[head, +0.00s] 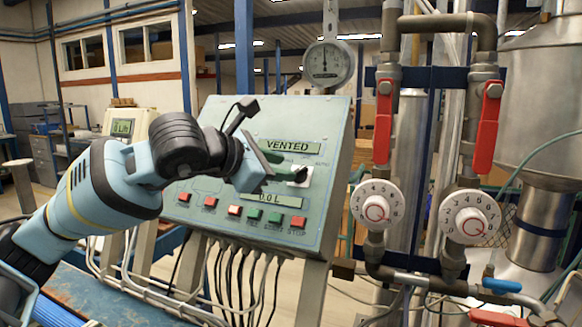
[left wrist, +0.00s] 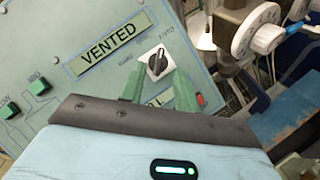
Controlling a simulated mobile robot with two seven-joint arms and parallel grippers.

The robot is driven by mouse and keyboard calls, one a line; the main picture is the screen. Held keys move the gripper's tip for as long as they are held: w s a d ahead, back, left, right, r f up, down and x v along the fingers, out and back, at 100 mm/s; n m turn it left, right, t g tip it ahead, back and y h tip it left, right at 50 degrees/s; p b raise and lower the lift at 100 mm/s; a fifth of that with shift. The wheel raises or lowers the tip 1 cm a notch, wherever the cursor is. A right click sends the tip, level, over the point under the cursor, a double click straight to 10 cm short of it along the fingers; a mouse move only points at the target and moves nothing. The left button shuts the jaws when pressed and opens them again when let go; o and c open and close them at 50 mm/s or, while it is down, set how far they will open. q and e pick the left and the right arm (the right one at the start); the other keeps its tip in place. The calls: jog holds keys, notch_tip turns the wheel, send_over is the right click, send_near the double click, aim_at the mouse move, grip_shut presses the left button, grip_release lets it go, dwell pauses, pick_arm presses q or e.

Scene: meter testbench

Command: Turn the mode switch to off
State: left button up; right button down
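The mode switch (head: 298,176) is a dark rotary knob on a white square plate at the right of the sloped green panel (head: 240,112). My left gripper (head: 281,167) is in front of the panel, close to the switch. Its two green fingers (left wrist: 158,80) are spread apart, one toward each side of the switch, with nothing seen between them. Contact cannot be told. My right gripper is out of view.
A VENTED display (head: 290,146) is above the switch and another display (head: 272,198) below it. Red and green buttons (head: 273,218) line the panel's lower part. Pipes with red-handled valves (head: 382,122) and white dials (head: 377,205) stand at the right. Cables hang below the panel.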

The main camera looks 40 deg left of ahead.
aim_at(299, 170)
pick_arm(q)
jog(key=shift+x, duration=2.1)
grip_shut()
